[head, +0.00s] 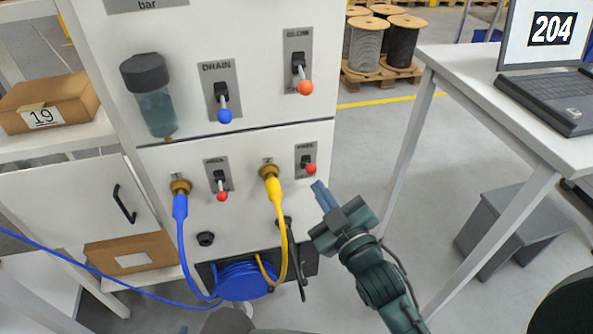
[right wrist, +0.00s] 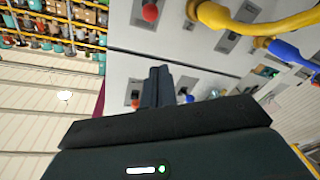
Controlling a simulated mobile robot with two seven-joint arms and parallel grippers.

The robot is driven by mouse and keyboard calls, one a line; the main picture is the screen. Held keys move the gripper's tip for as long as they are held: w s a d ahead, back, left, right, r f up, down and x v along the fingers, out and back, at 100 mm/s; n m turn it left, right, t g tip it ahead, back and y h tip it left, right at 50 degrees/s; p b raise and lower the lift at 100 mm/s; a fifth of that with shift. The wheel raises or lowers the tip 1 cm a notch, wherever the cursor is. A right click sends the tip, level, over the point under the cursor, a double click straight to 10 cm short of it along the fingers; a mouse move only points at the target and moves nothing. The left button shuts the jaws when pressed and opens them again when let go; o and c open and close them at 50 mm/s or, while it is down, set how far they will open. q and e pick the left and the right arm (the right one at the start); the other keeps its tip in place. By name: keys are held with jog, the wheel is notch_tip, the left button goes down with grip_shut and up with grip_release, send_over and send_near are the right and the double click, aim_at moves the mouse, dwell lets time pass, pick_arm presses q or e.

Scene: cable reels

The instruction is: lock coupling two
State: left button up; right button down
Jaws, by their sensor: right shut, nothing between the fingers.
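Two brass couplings sit on the white panel. The left one (head: 180,187) has a blue plug (head: 180,206). The right one (head: 268,171) has a yellow plug (head: 273,188). Beside the right coupling is a small lever with a red knob (head: 311,168), pointing down; a red knob also shows in the right wrist view (right wrist: 150,12). A similar red-knobbed lever (head: 221,195) stands beside the left coupling. My right gripper (head: 319,188) is shut and empty, its tips just below and right of the right red knob; contact is unclear. Only a sliver of my left gripper (head: 183,330) shows at the bottom edge.
Above are a blue-knobbed drain lever (head: 224,115), an orange-knobbed lever (head: 305,87) and a bottle (head: 155,100). Yellow and blue hoses hang below the couplings near a blue reel (head: 243,281). A table (head: 480,80) with a laptop stands right, with open floor between.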

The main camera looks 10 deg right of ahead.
aim_at(309, 169)
pick_arm(q)
jog(key=shift+a, duration=0.15)
pick_arm(e)
jog(key=shift+a+r, duration=0.15)
jog(key=shift+r, duration=0.05)
jog(key=shift+w, duration=0.15)
jog(key=p+x, duration=0.1)
jog(key=x, duration=0.9)
jog(key=shift+w+r+p, duration=0.15)
jog(key=shift+p, duration=0.15)
jog(key=d+f, duration=0.1)
jog(key=s+d+f, duration=0.1)
jog(key=f, duration=0.1)
jog(key=shift+d+f, duration=0.1)
jog(key=shift+f, duration=0.2)
pick_arm(q)
jog(key=shift+s+a, duration=0.25)
jog(key=shift+a, duration=0.05)
